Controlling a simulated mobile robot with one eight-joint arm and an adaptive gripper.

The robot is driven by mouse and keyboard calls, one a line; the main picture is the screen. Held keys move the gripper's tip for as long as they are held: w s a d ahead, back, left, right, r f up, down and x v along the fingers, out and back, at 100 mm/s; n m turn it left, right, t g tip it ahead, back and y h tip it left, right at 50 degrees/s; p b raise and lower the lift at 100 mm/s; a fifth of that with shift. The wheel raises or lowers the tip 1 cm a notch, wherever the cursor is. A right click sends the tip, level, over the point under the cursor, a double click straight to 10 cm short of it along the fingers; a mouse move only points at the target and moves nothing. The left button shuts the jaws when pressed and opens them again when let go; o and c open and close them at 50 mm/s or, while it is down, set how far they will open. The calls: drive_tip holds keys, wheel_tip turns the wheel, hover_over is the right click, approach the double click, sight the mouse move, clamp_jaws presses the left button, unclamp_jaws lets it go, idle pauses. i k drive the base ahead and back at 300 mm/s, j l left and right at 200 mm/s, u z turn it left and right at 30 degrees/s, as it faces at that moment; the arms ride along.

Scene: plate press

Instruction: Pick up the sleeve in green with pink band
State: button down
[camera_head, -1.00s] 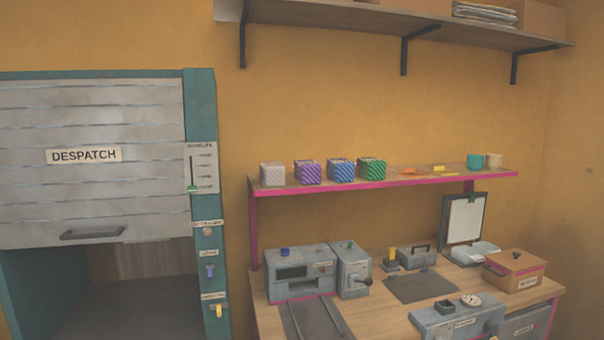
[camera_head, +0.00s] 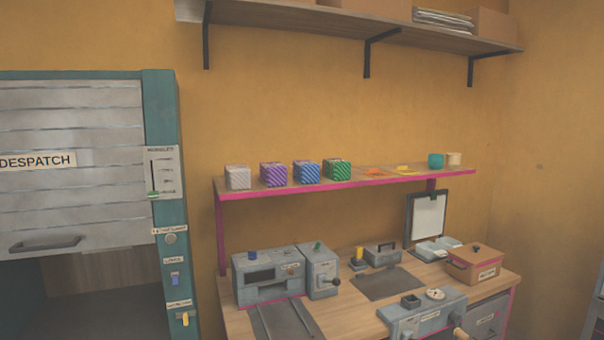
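A green box with pale diagonal stripes (camera_head: 337,170) stands upright at the right end of a row of similar boxes on the pink-edged shelf (camera_head: 330,189). I cannot make out a pink band on it. A teal cup-shaped thing (camera_head: 436,160) stands farther right on the same shelf, also with no pink band that I can see. No thing in view is plainly a green sleeve with a pink band. My gripper is not in view.
White (camera_head: 238,177), purple (camera_head: 273,174) and blue (camera_head: 306,173) boxes stand beside the green one. Below, the wooden bench (camera_head: 345,318) carries grey machines (camera_head: 268,275), a dark mat (camera_head: 388,283) and a brown lidded box (camera_head: 474,264). The despatch hatch (camera_head: 70,200) is at left.

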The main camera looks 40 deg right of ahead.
sight(335, 169)
drive_tip(key=z, duration=1.45)
